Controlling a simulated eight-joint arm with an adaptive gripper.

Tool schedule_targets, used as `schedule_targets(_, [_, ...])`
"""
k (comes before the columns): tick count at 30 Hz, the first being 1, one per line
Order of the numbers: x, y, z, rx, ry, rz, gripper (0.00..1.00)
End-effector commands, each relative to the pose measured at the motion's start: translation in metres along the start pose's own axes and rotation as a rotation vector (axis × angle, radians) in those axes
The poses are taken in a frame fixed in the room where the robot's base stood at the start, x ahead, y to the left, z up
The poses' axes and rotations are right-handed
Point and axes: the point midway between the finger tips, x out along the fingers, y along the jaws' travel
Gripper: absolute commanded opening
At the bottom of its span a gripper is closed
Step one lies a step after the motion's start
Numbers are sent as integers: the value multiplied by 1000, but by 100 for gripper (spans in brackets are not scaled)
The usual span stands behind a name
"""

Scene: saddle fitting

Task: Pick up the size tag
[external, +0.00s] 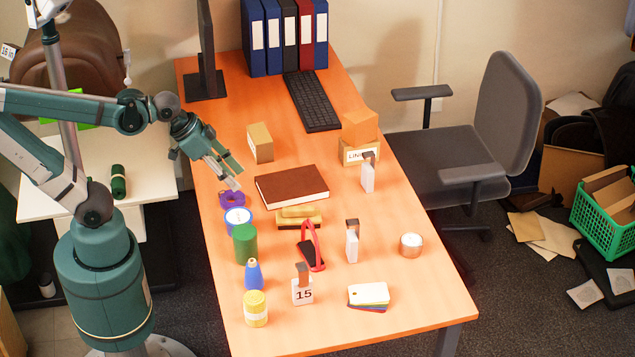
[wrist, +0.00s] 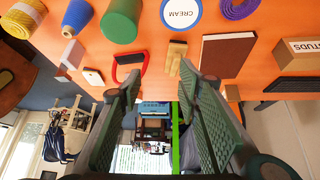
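A white tag marked "15" (external: 303,291) with a brown top stands upright near the front of the orange table in the external view. Two similar white pieces with dark tops stand further back, one in the middle (external: 352,246) and one near the brown box (external: 368,178); no number is readable on them. Another tag, reading about "16 in" (external: 8,51), shows at the far left beside the brown saddle. My gripper (external: 231,177) is above the table's left side, left of the brown book, apart from every tag. In the wrist view its fingers (wrist: 160,78) are spread with nothing between them.
Below my gripper are a purple coil (external: 232,198), a "CREAM" tin (external: 238,221) and a green cylinder (external: 245,246). A blue bottle (external: 254,275), a yellow roll (external: 255,310), a red loop (external: 312,243) and coloured cards (external: 369,294) surround the "15" tag.

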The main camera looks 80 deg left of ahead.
Motion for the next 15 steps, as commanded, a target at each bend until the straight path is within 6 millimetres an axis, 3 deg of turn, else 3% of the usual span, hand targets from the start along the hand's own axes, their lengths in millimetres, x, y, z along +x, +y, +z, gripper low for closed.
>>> schedule_targets(15, [37, 46, -31, 163, -57, 195, 34])
